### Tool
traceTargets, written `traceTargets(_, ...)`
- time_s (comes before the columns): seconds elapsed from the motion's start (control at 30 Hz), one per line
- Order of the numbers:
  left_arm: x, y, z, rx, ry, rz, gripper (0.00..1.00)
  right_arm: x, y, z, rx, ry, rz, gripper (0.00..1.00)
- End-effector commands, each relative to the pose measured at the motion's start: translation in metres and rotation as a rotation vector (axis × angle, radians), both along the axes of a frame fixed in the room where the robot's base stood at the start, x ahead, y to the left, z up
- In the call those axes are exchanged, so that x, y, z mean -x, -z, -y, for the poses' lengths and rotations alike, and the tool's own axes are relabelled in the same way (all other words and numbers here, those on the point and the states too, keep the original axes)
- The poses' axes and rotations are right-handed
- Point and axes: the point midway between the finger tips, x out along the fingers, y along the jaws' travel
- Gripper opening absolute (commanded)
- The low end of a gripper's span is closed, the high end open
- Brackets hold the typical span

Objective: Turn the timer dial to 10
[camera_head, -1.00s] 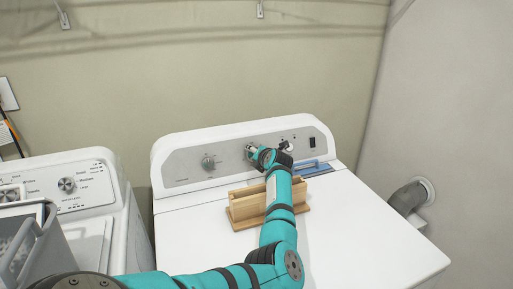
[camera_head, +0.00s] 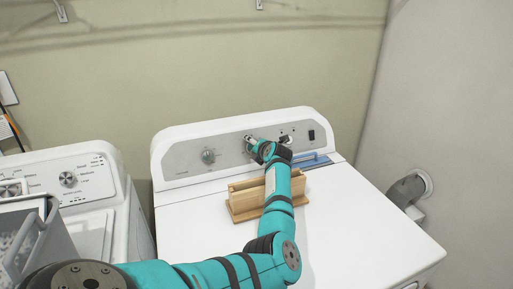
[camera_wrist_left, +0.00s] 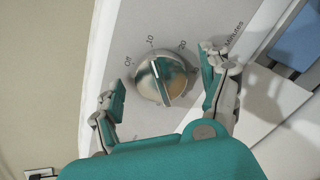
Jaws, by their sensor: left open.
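The timer dial (camera_wrist_left: 161,81) is a round silver knob on the dryer's grey control panel, with the labels Off, 10, 20 and Minutes around it. In the left wrist view the ridge across its face points roughly toward 10. My left gripper (camera_wrist_left: 162,84) is open, with one finger on each side of the dial; a gap shows at both sides. In the head view my left gripper (camera_head: 267,142) is at the control panel and its hand largely hides the dial. My right gripper is not in view.
A second knob (camera_head: 208,156) is farther left on the panel. A wooden box (camera_head: 246,197) stands on the dryer top below my left arm, and a blue object (camera_head: 313,161) lies right of it. A washer (camera_head: 98,190) and a grey basket (camera_head: 35,245) are at left.

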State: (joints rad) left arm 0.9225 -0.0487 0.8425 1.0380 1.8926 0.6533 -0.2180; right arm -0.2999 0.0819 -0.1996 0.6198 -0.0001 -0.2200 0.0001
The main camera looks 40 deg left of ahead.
Motion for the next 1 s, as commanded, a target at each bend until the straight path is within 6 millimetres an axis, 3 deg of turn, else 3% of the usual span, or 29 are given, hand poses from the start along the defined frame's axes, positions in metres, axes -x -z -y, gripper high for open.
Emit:
traceTargets(0.23,0.004,-0.003,0.008,0.002,0.0,0.001,0.79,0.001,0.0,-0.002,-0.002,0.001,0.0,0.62)
traceTargets(0.63,0.03,-0.026,0.054,0.0,0.001,0.0,0.79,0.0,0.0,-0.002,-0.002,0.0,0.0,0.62)
traceTargets(1.0,0.034,-0.03,0.06,0.0,0.0,0.0,0.79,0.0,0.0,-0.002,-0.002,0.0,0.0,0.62)
